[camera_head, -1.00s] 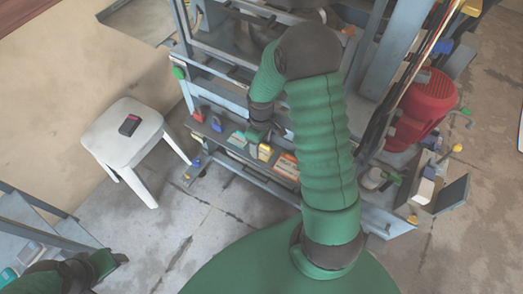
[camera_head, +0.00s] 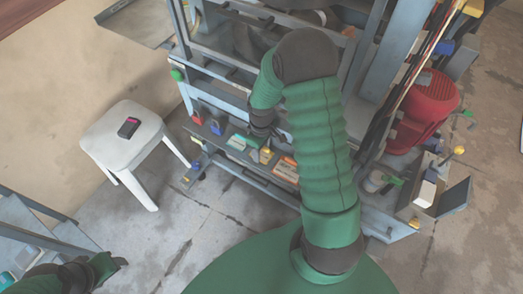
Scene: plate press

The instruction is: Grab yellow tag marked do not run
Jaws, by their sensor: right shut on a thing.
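My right arm reaches over the press shelf, and my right gripper (camera_head: 266,142) is at the row of small items on it. It is shut on a small yellow tag (camera_head: 266,156), which shows just below the fingers. The writing on the tag is too small to read. The fingers are partly hidden by my own wrist. My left gripper (camera_head: 112,263) is at the lower left, far from the shelf, and its jaws are too dark and small to judge.
The shelf also holds a red item (camera_head: 197,117), a blue item (camera_head: 217,126), green boxes (camera_head: 238,142) and an orange-and-white box (camera_head: 287,168). A white stool (camera_head: 110,148) with a dark device (camera_head: 129,127) stands left. A red motor (camera_head: 428,108) is at right.

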